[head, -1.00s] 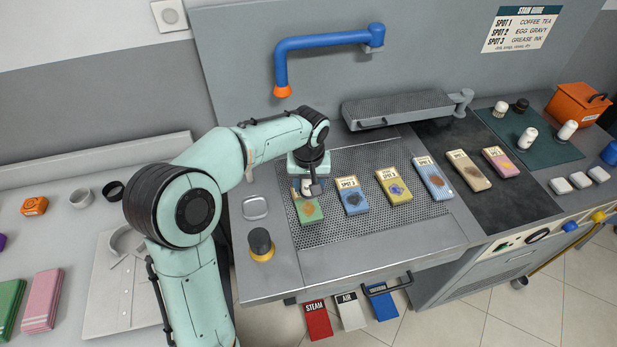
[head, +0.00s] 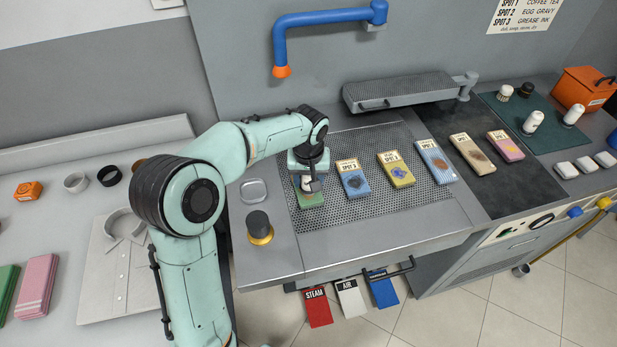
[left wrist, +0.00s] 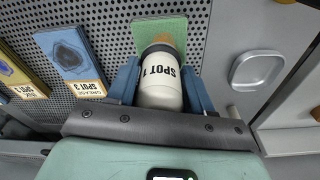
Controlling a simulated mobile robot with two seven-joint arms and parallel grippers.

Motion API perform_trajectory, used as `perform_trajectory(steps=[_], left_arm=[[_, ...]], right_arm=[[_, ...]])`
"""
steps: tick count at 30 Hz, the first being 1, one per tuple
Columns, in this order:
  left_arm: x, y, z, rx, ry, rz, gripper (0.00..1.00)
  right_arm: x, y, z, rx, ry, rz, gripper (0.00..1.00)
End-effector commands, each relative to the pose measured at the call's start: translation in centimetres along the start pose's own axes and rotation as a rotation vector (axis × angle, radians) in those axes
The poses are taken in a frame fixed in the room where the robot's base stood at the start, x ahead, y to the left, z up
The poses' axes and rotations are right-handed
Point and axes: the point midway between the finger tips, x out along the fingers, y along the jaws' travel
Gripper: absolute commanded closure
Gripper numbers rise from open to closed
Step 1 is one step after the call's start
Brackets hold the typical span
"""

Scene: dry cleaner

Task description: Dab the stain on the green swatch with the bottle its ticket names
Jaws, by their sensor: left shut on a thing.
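My left gripper (head: 312,183) is shut on a white bottle labelled SPOT 1 (left wrist: 163,82); its blue fingers (left wrist: 161,90) flank the bottle in the left wrist view. The green swatch (head: 309,201) lies at the left end of the perforated board, under the gripper and bottle. It also shows in the left wrist view (left wrist: 158,25), with a brownish-orange stain (left wrist: 176,43) partly hidden by the bottle's far end. I cannot tell whether the bottle touches the stain. The green swatch's ticket is hidden. My right gripper is not in view.
A blue swatch (head: 353,182) and a yellow swatch (head: 396,173) lie to the right on the perforated board, with several more beyond. Two white bottles (head: 533,121) (head: 573,114) stand on the dark green mat. A dark-topped knob (head: 259,226) and metal dish (head: 254,191) are left of the board.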

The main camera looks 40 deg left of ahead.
Motion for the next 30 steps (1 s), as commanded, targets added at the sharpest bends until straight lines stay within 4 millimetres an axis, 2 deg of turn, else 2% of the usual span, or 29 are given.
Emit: perform_trajectory(steps=[30], left_arm=[[0.8, -0.02, 0.11, 0.0, 0.0, 0.0, 0.8]], right_arm=[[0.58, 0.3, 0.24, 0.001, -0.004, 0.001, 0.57]])
